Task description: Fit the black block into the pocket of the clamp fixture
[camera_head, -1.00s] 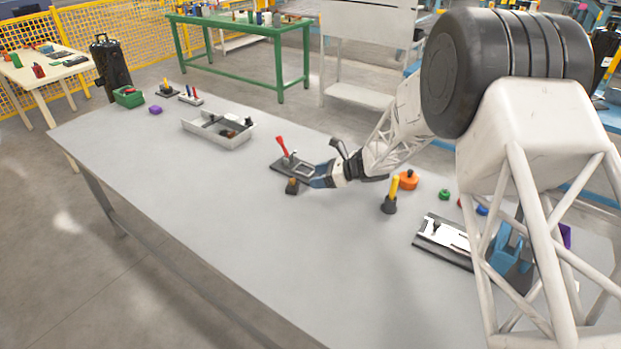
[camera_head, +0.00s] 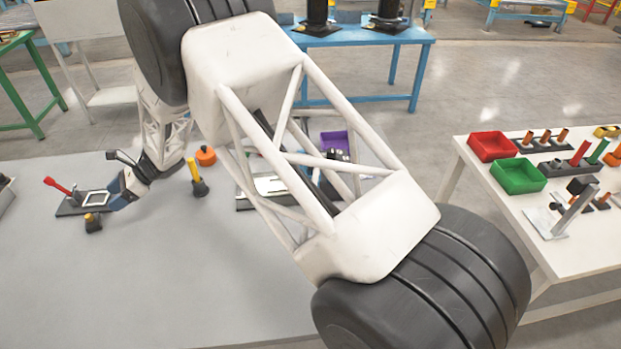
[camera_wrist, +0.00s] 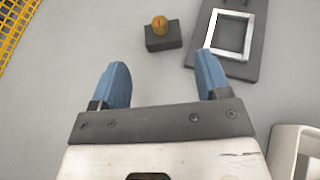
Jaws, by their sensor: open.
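The black block (camera_head: 93,226) stands on the grey table with a yellow-orange knob on top; the wrist view shows the block (camera_wrist: 163,42) upright, ahead of the gap between my fingers. The clamp fixture (camera_head: 72,209) is a dark plate with a red lever and a pale square frame around its pocket. In the wrist view the fixture (camera_wrist: 239,71) is at the upper right, its pocket empty and its lever out of frame. My gripper (camera_wrist: 162,72) is open with two blue fingers and nothing between them. In the head view my gripper (camera_head: 120,192) is right beside the fixture.
A yellow-handled black tool (camera_head: 197,180) and an orange round part (camera_head: 206,156) stand right of my gripper. A purple bin (camera_head: 335,140) is partly behind my arm. A side table (camera_head: 560,262) at right holds red and green bins. The front of the grey table is clear.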

